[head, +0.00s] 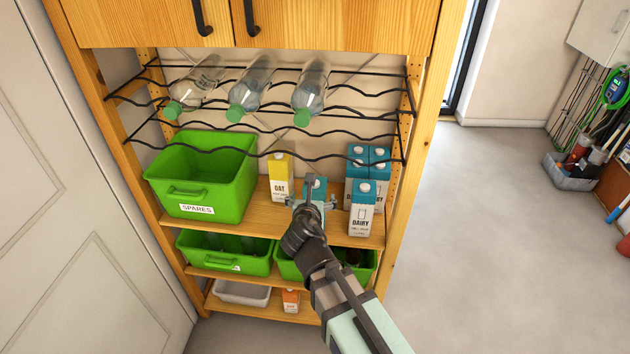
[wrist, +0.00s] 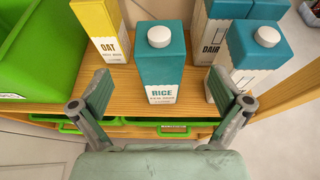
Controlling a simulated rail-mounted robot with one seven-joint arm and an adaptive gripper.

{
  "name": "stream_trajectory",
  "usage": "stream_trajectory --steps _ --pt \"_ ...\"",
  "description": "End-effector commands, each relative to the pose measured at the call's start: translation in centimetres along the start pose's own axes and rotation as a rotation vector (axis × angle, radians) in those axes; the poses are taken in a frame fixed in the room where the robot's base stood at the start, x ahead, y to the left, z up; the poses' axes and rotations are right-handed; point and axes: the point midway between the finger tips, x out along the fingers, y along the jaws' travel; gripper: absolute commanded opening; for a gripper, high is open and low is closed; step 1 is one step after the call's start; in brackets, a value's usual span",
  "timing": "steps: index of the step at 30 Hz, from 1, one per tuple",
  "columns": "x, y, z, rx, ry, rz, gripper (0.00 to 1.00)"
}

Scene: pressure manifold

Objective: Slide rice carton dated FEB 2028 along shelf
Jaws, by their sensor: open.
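The rice carton (wrist: 161,72), teal on top and white below with a white cap, stands upright on the wooden shelf in the wrist view. Its label reads RICE; the smaller line under it is too blurred to read a date. In the head view the carton (head: 317,187) is mostly hidden behind my gripper (head: 312,203). My gripper, also in the wrist view (wrist: 163,98), is open. Its two fingers are spread to the left and right in front of the carton, with visible gaps, and hold nothing.
A yellow OAT carton (head: 281,176) stands left of the rice carton. A DAIRY carton (head: 361,207) stands to the right, with more teal cartons (head: 379,160) behind. A green SPARES bin (head: 203,180) fills the shelf's left. A wire rack (head: 262,145) with bottles hangs above.

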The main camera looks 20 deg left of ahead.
Motion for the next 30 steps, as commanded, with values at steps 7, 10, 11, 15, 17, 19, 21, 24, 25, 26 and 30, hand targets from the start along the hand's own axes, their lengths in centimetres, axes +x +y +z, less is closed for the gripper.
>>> stream_trajectory --steps 7,10,11,15,17,19,21,24,25,26,30 --pt "4.9 0.1 0.1 0.001 0.002 -0.001 1.00" --pt "6.5 0.1 0.1 0.001 0.002 -0.001 1.00" --pt "6.9 0.1 0.1 0.000 0.002 -0.001 1.00" --pt "8.4 0.1 0.1 -0.001 0.001 0.000 1.00" --pt "8.8 0.1 0.0 -0.001 0.000 0.000 1.00" --pt "9.2 0.1 0.0 0.000 0.000 0.000 1.00" --pt "9.3 0.1 0.0 0.000 0.001 0.000 1.00" --pt "9.4 0.0 -0.1 0.000 0.000 0.001 1.00" --pt "9.4 0.0 -0.1 0.000 0.000 0.001 1.00" --pt "9.4 0.0 -0.1 0.000 0.000 0.001 1.00" --pt "9.4 0.0 -0.1 0.000 0.000 0.001 1.00"
